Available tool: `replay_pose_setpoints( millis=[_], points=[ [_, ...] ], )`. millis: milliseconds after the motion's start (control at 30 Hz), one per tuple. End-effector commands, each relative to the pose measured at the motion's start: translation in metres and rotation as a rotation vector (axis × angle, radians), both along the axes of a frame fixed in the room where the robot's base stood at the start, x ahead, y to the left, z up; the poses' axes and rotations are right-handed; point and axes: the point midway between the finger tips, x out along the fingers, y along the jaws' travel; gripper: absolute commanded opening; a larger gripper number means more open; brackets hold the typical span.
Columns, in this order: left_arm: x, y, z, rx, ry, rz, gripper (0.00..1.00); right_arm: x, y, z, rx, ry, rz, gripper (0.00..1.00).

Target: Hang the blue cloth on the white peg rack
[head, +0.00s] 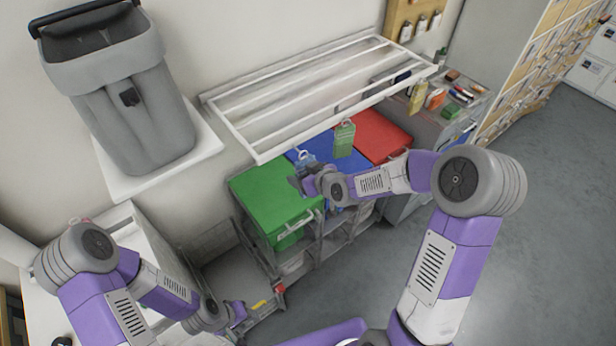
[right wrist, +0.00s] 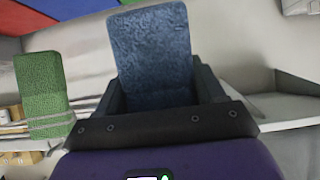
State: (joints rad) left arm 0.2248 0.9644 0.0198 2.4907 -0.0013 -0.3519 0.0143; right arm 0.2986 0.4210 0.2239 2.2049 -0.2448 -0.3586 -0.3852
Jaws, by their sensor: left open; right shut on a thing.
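The blue cloth (right wrist: 150,55) is held between the fingers of my right gripper (right wrist: 155,95) in the right wrist view. In the head view my right gripper (head: 301,180) is below the front edge of the white peg rack (head: 247,141), above the bins; the cloth is small and hard to make out there. The rack is fixed to the wall and has several white bars. A green cloth (head: 344,139) hangs at its front bar, to the right of my right gripper; it also shows in the right wrist view (right wrist: 42,95). My left gripper (head: 237,313) is open and empty, low at the left.
Green (head: 270,195), blue (head: 325,150) and red (head: 378,135) lids top the bins under the rack. A grey bin (head: 125,110) stands on a white shelf at the left. A cluttered counter (head: 450,100) is at the right. The floor in front is clear.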

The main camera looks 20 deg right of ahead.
Motion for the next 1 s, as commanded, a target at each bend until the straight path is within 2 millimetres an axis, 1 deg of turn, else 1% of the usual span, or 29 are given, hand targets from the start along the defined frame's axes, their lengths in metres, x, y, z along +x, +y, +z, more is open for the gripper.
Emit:
replay_pose_setpoints(
  millis=[267, 400, 500, 700, 1000],
  points=[
    [0.0, 0.0, 0.006, 0.0, 0.0, 0.0, 0.43, 0.016, 0.007, 0.0, 0.001, 0.0, 0.001, 0.44],
    [0.0, 0.0, -0.004, 0.0, 0.0, 0.0, 0.43, 0.023, 0.008, -0.006, 0.0, 0.0, 0.0, 0.44],
    [0.0, 0.0, -0.008, 0.0, 0.0, 0.0, 0.43, 0.027, 0.01, -0.007, 0.0, -0.002, -0.001, 0.44],
    [0.0, 0.0, -0.013, 0.0, 0.0, 0.0, 0.43, 0.028, 0.01, -0.007, 0.0, 0.0, -0.001, 0.44],
    [0.0, 0.0, -0.013, 0.0, 0.0, 0.0, 0.43, 0.028, 0.01, -0.006, 0.0, 0.0, -0.001, 0.44]
  ],
)
